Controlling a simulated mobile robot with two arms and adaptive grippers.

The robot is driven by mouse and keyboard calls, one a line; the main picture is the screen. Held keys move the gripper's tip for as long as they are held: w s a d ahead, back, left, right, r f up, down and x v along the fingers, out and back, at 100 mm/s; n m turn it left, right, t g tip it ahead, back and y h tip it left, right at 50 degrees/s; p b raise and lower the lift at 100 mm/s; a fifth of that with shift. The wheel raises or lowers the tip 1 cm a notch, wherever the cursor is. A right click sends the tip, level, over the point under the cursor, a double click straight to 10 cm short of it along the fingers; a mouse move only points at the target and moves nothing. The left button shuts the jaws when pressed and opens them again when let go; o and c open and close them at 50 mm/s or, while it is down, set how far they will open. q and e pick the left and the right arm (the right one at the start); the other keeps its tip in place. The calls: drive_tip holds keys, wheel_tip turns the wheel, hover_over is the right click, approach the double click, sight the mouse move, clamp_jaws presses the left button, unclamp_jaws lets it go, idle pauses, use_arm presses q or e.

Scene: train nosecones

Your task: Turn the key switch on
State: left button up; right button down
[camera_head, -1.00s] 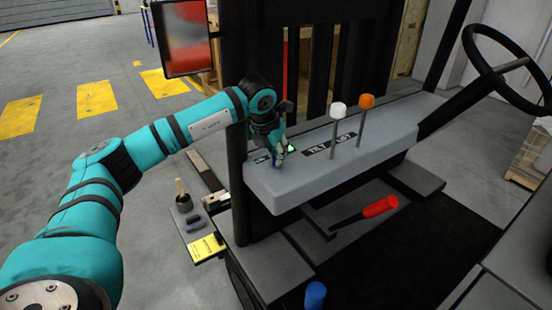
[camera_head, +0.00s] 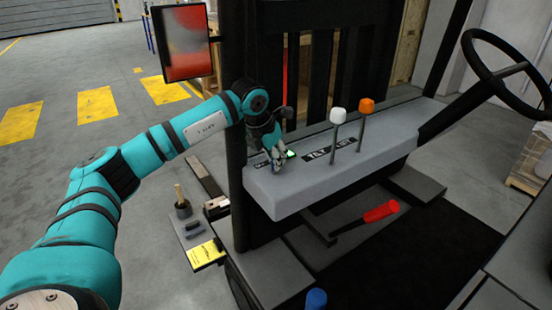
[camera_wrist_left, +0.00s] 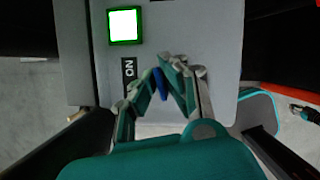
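The key switch sits at the left end of the grey console (camera_head: 330,180). In the left wrist view a small blue key (camera_wrist_left: 160,84) shows between my left fingertips (camera_wrist_left: 159,72), which close in on it from both sides. The black "ON" label (camera_wrist_left: 129,69) is just left of it. A square green light (camera_wrist_left: 123,25) above the label is lit, and it also shows in the head view (camera_head: 291,154). In the head view my left gripper (camera_head: 277,170) reaches down onto the console's left end and hides the switch. My right gripper is out of view.
A white-knobbed lever (camera_head: 337,117) and an orange-knobbed lever (camera_head: 366,106) stand right of the gripper. A dark post and a screen (camera_head: 184,42) are close to the arm. A steering wheel (camera_head: 505,75) is far right.

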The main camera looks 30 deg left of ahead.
use_arm(q)
drive_tip(key=o, duration=0.4)
drive_tip(key=shift+o, duration=0.2)
drive_tip(key=v, duration=1.2)
